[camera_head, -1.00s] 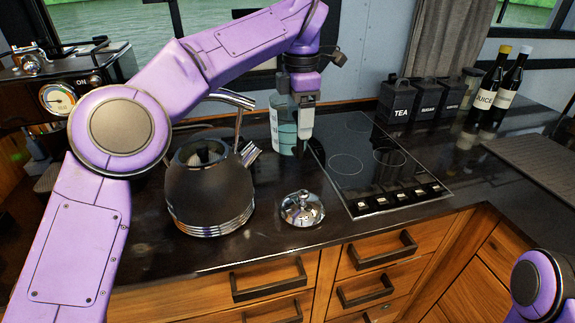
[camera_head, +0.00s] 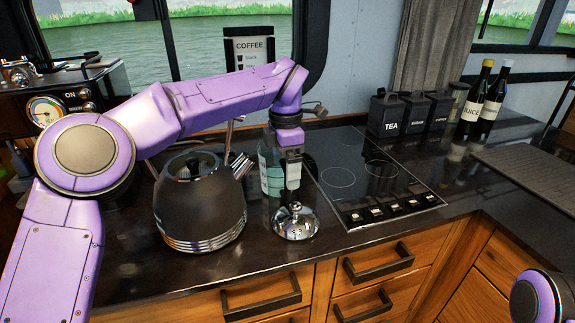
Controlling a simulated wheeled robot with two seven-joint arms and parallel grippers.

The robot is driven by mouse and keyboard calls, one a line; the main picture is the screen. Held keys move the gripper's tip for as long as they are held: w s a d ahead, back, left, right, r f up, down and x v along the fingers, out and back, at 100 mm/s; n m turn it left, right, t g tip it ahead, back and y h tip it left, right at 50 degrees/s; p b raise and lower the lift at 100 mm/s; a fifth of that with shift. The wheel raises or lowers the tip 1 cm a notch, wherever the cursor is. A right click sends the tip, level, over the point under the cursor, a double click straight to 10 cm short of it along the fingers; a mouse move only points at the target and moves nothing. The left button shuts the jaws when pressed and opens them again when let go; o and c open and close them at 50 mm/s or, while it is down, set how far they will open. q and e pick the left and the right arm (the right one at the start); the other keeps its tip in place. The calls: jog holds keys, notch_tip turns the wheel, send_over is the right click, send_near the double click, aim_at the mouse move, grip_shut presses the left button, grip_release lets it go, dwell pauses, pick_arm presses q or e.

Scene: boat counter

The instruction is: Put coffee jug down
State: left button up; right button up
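The coffee jug (camera_head: 270,172), a clear vessel with a teal-and-white pattern, is just left of my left gripper (camera_head: 291,185), whose fingers point down. The gripper partly covers the jug and hides where they meet. The jug moves along with it, so it appears held, upright. It is behind the chrome lid-like piece (camera_head: 296,224) on the dark counter (camera_head: 130,258). I cannot tell whether its base touches the counter. Of my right arm only a purple part shows at the lower right; its gripper is out of view.
A black kettle (camera_head: 200,210) stands close left of the jug. A black hob (camera_head: 345,178) lies to its right. Tea and other canisters (camera_head: 388,116) and dark bottles (camera_head: 490,105) stand farther right. A coffee machine (camera_head: 75,95) is at the back left. The front-left counter is clear.

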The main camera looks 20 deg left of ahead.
pick_arm(q)
jog(key=shift+r, duration=0.1)
notch_tip(320, 180, up, 12)
jog(key=p, duration=0.4)
jog(key=shift+s, duration=0.15)
